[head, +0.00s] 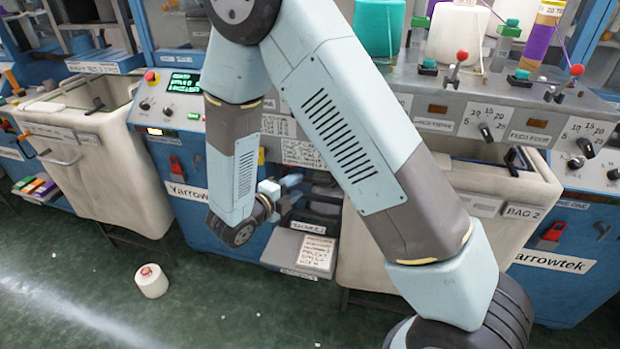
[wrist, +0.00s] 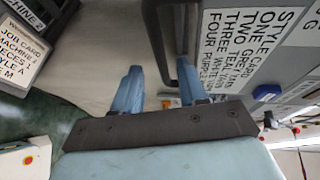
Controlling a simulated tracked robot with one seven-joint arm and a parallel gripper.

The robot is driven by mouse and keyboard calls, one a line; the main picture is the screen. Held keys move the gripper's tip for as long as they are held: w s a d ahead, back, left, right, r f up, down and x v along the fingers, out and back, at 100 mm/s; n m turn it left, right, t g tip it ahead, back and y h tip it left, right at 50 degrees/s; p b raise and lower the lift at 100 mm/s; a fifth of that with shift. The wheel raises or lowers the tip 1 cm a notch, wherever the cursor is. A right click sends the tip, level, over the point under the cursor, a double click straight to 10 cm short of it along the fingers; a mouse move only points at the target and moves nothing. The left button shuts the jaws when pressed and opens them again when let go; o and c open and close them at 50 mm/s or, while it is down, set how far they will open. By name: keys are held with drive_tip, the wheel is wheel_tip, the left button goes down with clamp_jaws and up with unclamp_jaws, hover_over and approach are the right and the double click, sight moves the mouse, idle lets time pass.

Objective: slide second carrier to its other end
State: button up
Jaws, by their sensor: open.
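I cannot tell which part is the second carrier. In the head view, small upright parts with coloured tops stand on the machine's grey top at the upper right, among them a red-knobbed one (head: 461,58) and another red-knobbed one (head: 576,70). My gripper (head: 290,190) is well below and left of them, in front of the blue machine front, partly hidden by my arm. In the wrist view my gripper (wrist: 162,72) shows two blue fingers apart with nothing held. A dark handle-like bar (wrist: 157,45) lies beyond the fingers; I cannot tell whether they touch it.
A style card (wrist: 240,50) is on the machine front. A job card (head: 316,252) sits low on the machine. Pale fabric bins flank it, one (head: 90,165) left, one labelled BAG 2 (head: 480,215) right.

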sight(305, 181)
drive_tip(key=x, duration=0.8)
clamp_jaws()
drive_tip(key=shift+a, duration=0.1)
idle(0.4)
